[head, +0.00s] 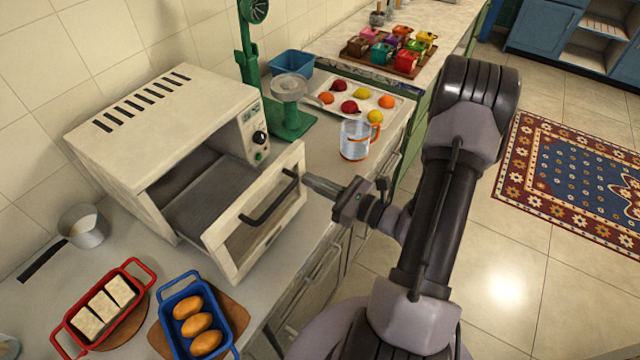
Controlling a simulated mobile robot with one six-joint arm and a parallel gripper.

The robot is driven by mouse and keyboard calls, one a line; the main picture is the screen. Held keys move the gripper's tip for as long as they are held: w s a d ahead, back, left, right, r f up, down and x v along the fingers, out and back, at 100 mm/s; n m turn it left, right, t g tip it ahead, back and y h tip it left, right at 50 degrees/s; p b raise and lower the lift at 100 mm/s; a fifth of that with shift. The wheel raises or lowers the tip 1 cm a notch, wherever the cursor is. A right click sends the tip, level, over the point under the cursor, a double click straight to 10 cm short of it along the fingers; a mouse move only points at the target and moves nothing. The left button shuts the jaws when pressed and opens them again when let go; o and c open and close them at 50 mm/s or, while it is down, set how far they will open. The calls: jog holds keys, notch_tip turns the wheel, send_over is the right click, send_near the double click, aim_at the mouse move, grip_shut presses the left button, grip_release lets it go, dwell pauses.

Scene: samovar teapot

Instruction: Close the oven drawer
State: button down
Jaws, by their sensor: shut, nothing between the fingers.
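The oven (165,110) is a white box with dark slots on top, standing on the counter against the tiled wall. The grey inside of the drawer shows behind the front. My gripper (308,181) is shut and empty. Its tips are at the right edge of the drawer front, near the upper right corner; I cannot tell if they touch it.
A blue dish of rolls (195,318) and a red dish of white blocks (102,308) sit left of the drawer. A metal cup (83,226) stands beside the oven. A green scale (290,115), a glass jug (355,140) and a fruit tray (398,108) stand behind my gripper.

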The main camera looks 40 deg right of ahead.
jog(key=p, duration=0.1)
send_over(260, 170)
jog(key=shift+s+a, duration=0.1)
jog(key=shift+a, duration=0.05)
jog(key=shift+r, duration=0.25)
